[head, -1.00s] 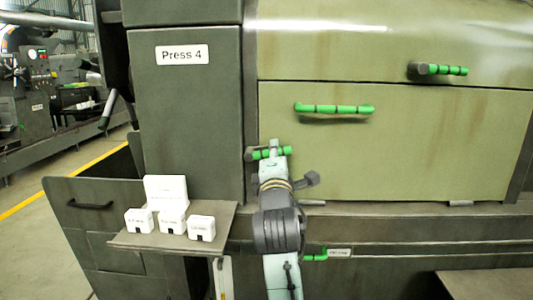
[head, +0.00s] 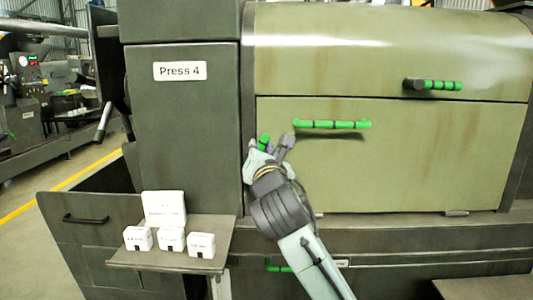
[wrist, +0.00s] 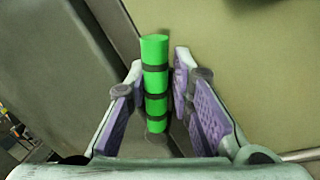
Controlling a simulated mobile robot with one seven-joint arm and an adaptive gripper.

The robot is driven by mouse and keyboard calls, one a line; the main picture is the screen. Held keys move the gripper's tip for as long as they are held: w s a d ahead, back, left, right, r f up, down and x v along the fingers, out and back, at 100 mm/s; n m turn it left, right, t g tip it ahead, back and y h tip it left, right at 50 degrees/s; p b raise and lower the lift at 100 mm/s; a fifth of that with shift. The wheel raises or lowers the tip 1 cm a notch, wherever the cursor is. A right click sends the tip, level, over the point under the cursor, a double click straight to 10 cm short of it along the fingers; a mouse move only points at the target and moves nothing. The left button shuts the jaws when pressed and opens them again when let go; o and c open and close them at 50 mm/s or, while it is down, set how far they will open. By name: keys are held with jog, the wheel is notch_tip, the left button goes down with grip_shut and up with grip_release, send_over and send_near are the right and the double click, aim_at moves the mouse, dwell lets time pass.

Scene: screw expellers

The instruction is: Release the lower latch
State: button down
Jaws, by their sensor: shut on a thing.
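The lower latch is a green ribbed handle with dark bands (head: 263,140), at the left edge of the lower olive door panel (head: 420,165). In the head view only a short, steeply tilted piece of it shows above my gripper (head: 270,148). In the wrist view the latch (wrist: 154,80) stands lengthwise between the purple-padded fingers of my gripper (wrist: 160,105). My gripper is shut on it. The latch's base is mostly hidden. The upper latch (head: 440,85) lies roughly level near the right of the upper panel (head: 380,45).
A green bar handle (head: 332,124) is fixed on the lower panel, right of my gripper. A shelf (head: 160,260) with several white boxes (head: 165,208) juts out at lower left. Another green handle (head: 278,267) is low, beside my arm.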

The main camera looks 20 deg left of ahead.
jog(key=shift+s+a+r+n, duration=0.25)
jog(key=shift+a+n, duration=0.15)
jog(key=shift+n, duration=0.3)
jog(key=shift+s+a+r+n, duration=0.1)
jog(key=shift+a+r+n, duration=0.1)
jog(key=shift+a+n, duration=0.35)
jog(key=shift+n+g, duration=0.25)
jog(key=shift+g, duration=0.05)
jog(key=c, duration=1.5)
grip_release()
jog(key=shift+c, duration=0.2)
jog(key=shift+f, duration=0.1)
jog(key=shift+d, duration=0.2)
jog(key=shift+w, duration=0.1)
